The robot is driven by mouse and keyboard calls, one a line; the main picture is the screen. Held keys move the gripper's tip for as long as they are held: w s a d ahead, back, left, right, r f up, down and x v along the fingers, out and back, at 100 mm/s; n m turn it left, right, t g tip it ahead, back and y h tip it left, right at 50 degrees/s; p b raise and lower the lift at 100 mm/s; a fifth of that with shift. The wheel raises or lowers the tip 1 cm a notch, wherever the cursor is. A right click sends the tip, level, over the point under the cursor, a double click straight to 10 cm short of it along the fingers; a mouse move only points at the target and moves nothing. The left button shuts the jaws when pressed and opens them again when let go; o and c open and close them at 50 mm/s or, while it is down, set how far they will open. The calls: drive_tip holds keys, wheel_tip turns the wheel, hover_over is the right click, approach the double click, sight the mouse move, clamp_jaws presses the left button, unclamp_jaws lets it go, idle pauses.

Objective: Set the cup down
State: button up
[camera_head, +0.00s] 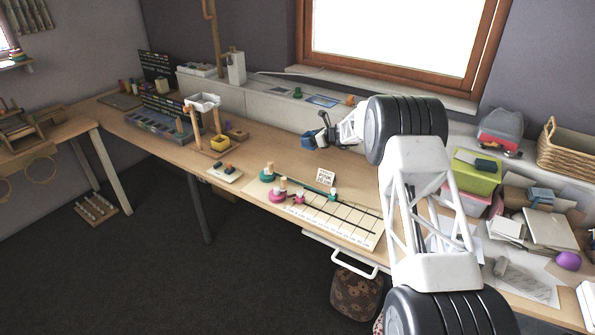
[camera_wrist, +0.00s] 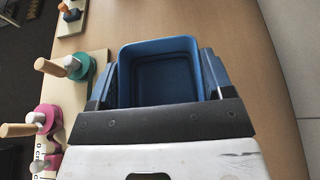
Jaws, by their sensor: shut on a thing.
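The cup is a blue, square-mouthed, empty vessel (camera_wrist: 160,75), seen from above in the wrist view. My gripper (camera_wrist: 158,90) is shut on it, with one finger along its left side and one along its right. In the head view the blue cup (camera_head: 308,140) is at the end of my gripper (camera_head: 321,136), over the back part of the wooden table near the grey ledge. The gap between the cup's bottom and the table is hard to judge. The cup looks roughly upright.
A white gridded board (camera_head: 340,222) with teal and pink wooden-handled pieces lies in front of the cup. A small white sign (camera_head: 325,178) stands behind the board. A wooden stand (camera_head: 215,143) is to the left. Bare table (camera_head: 275,150) lies around the cup.

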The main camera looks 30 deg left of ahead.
drive_tip(key=shift+f, duration=0.1)
hover_over(310, 165)
drive_tip(key=shift+f, duration=3)
drive_tip(key=shift+f, duration=1.9)
drive_tip(key=shift+f, duration=0.15)
drive_tip(key=o, duration=0.9)
